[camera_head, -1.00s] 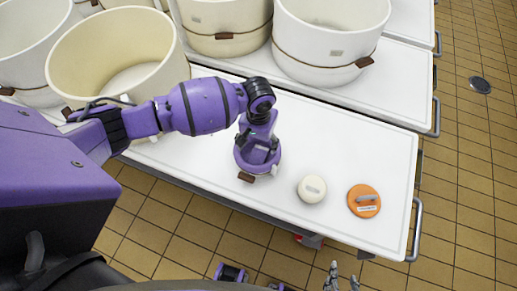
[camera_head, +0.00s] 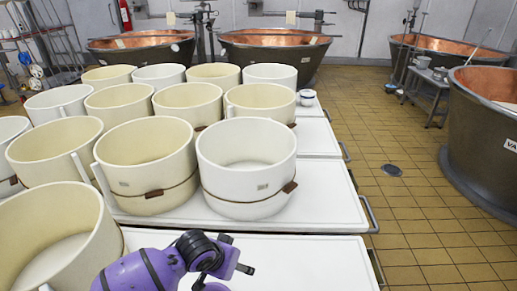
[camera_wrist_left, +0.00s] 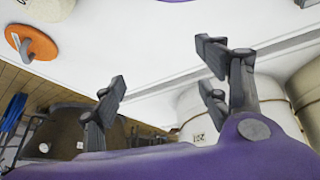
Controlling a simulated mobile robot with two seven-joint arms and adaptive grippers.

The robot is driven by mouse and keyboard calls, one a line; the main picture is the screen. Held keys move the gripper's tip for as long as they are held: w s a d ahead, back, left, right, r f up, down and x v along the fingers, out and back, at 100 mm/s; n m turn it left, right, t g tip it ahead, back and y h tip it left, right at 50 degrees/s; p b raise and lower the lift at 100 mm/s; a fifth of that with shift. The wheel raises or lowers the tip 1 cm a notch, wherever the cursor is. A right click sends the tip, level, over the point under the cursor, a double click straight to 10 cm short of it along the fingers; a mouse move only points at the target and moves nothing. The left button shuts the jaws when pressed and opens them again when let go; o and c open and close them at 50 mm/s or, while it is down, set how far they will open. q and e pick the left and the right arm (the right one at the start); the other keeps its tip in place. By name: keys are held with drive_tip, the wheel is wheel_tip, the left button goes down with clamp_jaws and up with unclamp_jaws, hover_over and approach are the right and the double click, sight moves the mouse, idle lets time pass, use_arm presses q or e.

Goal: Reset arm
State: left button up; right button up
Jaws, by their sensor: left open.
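My left arm (camera_head: 165,268) enters at the bottom of the head view, purple with black joints, over the near white table. A white surface lies behind the fingers. An orange disc with a grey handle (camera_wrist_left: 34,45) and part of a cream round piece (camera_wrist_left: 30,12) lie at the upper left there, apart from the fingers. My right gripper is in neither view.
A white tub (camera_head: 245,165) and a cream tub (camera_head: 150,170) stand on white tables beyond my arm, with several more tubs at left. The near table (camera_head: 310,262) is bare right of my arm. Copper vats (camera_head: 275,40) stand behind. Tiled floor (camera_head: 430,235) is open at right.

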use_arm(q)
drive_tip(key=s+d+r+t+h+p, duration=0.2)
drive_tip(key=s+t+p, duration=0.15)
drive_tip(key=s, duration=0.25)
drive_tip(key=s+a+f+n+y+p, duration=0.1)
drive_tip(key=s+a, duration=0.4)
drive_tip(key=s, duration=0.4)
drive_tip(key=s+a+f+n+y+p, duration=0.1)
drive_tip(key=s+a, duration=0.3)
drive_tip(key=s, duration=0.6)
drive_tip(key=s+a+f+n+y+p, duration=0.1)
drive_tip(key=s+a+f+n+y, duration=0.1)
drive_tip(key=s+a, duration=0.3)
drive_tip(key=s+f, duration=0.1)
drive_tip(key=s, duration=0.3)
drive_tip(key=shift+s+a+y+p, duration=0.25)
drive_tip(key=shift+a+y+p, duration=0.05)
drive_tip(key=shift+y+p, duration=0.1)
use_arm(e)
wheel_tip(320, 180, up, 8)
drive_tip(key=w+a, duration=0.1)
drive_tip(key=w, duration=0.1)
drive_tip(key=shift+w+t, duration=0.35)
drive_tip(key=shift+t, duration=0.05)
